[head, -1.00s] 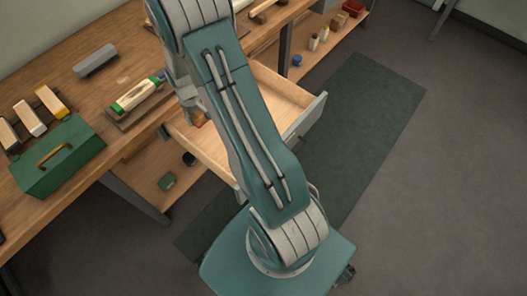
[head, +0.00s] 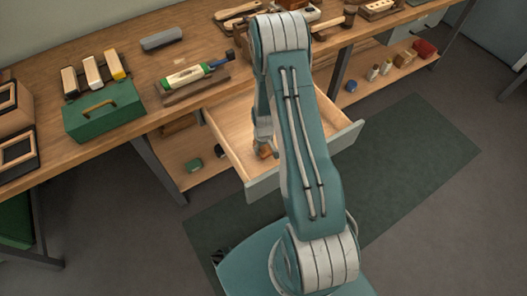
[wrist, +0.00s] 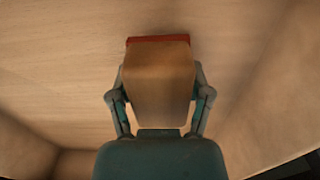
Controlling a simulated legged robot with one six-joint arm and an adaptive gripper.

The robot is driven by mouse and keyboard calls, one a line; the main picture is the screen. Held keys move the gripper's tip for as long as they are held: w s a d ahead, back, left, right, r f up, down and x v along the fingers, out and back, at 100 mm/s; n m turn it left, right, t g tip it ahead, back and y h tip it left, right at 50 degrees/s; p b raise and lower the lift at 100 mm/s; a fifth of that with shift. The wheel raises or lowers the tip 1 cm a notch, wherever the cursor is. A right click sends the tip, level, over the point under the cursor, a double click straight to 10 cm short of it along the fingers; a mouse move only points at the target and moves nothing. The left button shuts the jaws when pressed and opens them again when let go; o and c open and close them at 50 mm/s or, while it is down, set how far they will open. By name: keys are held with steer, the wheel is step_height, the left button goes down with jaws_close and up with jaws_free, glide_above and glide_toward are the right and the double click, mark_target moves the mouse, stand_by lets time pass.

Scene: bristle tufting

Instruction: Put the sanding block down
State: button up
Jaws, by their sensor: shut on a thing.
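The sanding block (wrist: 158,85) is a brown wooden block with a red layer along its far edge in the wrist view. My gripper (wrist: 158,100) is shut on it, one finger on each side. In the head view the block (head: 265,152) shows small and brown inside the open drawer (head: 232,112), below the bench top and partly hidden by my gripper (head: 264,140). The pale drawer floor (wrist: 60,70) lies beneath the block. I cannot tell whether the block touches that floor.
Drawer walls rise around my gripper; one wall (wrist: 285,90) is close on the right in the wrist view. A dark green mat (head: 420,150) lies on the floor.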

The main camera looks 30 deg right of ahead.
steer(key=shift+d+f, duration=0.2)
steer(key=shift+f, duration=0.4)
steer(key=shift+d+f, duration=0.15)
steer(key=shift+f, duration=0.45)
steer(key=shift+a, duration=0.45)
steer(key=o, duration=1.1)
steer(key=shift+o, duration=0.5)
steer(key=shift+d, duration=0.2)
